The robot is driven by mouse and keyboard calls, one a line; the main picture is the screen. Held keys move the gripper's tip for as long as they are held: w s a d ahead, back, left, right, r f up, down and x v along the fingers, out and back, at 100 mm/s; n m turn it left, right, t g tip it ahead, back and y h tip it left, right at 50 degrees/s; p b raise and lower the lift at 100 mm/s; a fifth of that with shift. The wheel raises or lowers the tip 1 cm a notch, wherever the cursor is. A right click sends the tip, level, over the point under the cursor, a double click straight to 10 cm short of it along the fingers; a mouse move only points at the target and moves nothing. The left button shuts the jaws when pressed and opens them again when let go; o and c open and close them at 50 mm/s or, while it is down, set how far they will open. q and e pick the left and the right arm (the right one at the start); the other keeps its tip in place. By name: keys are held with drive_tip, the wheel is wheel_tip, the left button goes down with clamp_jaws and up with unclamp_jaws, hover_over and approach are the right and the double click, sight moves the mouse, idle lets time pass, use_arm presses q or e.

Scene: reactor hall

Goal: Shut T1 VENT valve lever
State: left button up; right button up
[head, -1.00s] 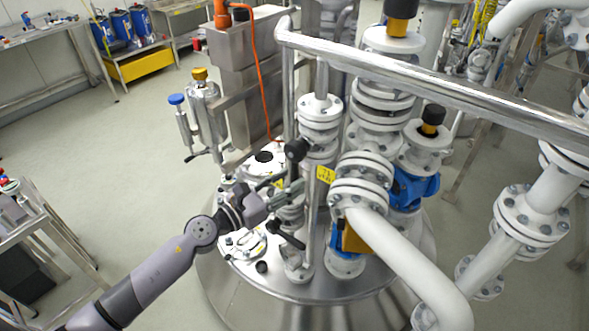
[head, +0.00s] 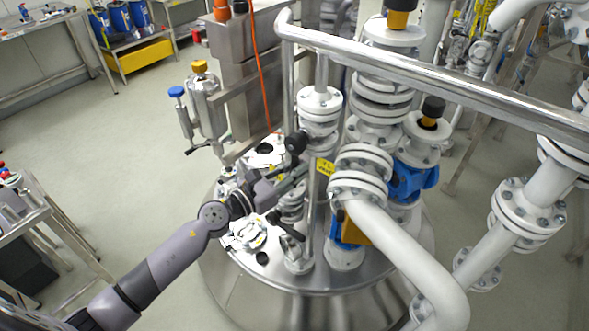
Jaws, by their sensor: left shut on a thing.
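The yellow T1 tag (head: 325,167) hangs beside the white flanged pipes on top of the steel vessel; its small text is hard to read. My left gripper (head: 290,181) reaches in from the left, just left of the tag. It is shut on the T1 VENT valve lever, which the fingers mostly hide, so its exact angle cannot be told. A black ball knob (head: 296,142) shows just above the fingers. A black handle (head: 286,226) shows below them, over a small flanged fitting. My right gripper is not in view.
A steel rail (head: 430,75) crosses above the vessel, and an upright post stands right of my left gripper. Thick white pipes (head: 405,250) fill the right side. A steel cart (head: 35,225) stands at the left. The floor between cart and vessel is clear.

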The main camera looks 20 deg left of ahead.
use_arm(q)
clamp_jaws()
drive_tip(key=shift+w+a, duration=0.1)
idle(0.3)
